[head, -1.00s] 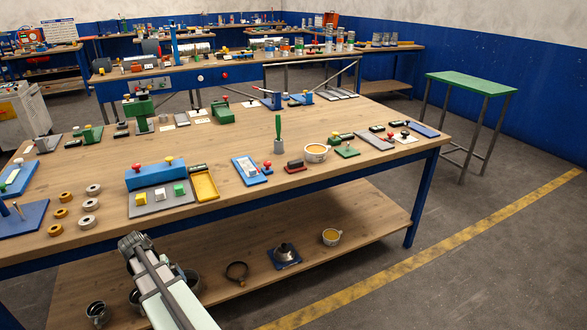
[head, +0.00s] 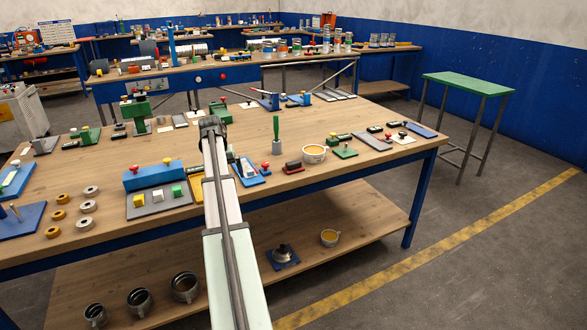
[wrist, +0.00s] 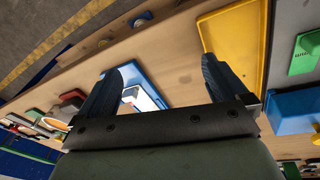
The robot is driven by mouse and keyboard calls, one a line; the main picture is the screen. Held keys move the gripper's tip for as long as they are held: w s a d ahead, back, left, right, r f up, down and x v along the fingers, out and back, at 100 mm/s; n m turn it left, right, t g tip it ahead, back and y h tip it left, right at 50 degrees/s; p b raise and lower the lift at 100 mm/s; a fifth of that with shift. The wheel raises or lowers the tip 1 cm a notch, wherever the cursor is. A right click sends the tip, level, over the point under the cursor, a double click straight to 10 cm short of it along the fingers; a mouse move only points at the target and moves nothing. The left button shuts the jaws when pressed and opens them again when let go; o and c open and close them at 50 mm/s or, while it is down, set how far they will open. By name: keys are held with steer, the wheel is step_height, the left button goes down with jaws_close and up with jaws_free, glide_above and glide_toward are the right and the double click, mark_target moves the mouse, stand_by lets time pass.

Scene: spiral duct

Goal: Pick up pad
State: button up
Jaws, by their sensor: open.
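I cannot tell for sure which thing is the pad. A blue tray (head: 251,180) with a white block and a red knob lies near the table's front edge, just right of my arm. In the wrist view the blue tray (wrist: 153,94) and white block (wrist: 138,97) show between and behind my fingers, partly hidden by the left one. A yellow tray (wrist: 232,42) lies behind the right finger; my arm mostly hides it in the head view. My gripper (wrist: 160,78) is open and empty above the table. In the head view its end (head: 212,124) shows, fingers unclear.
A blue block on a grey plate (head: 150,208) with small coloured blocks stands left of my arm. A red-and-dark piece (head: 292,167), a green-handled tool (head: 277,140) and a cup (head: 314,154) stand to the right. Bare wood (head: 345,110) lies further back.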

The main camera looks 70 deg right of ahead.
steer(key=s+d+r+n, duration=0.1)
steer(key=s+d+r, duration=0.1)
steer(key=s+d, duration=0.45)
steer(key=s+d+r+n, duration=0.1)
steer(key=s+d+r, duration=0.2)
steer(key=d, duration=0.6)
step_height(320, 180, up, 3)
steer(key=n+t+y, duration=0.1)
steer(key=t, duration=0.1)
glide_above(294, 162)
step_height(294, 162, down, 8)
steer(key=shift+w+a+f, duration=0.1)
steer(key=shift+w+f, duration=0.05)
steer(key=shift+f, duration=2.75)
steer(key=shift+c, duration=0.3)
steer(key=c, duration=0.7)
steer(key=shift+r, duration=0.1)
step_height(294, 162, up, 10)
steer(key=shift+f, duration=0.1)
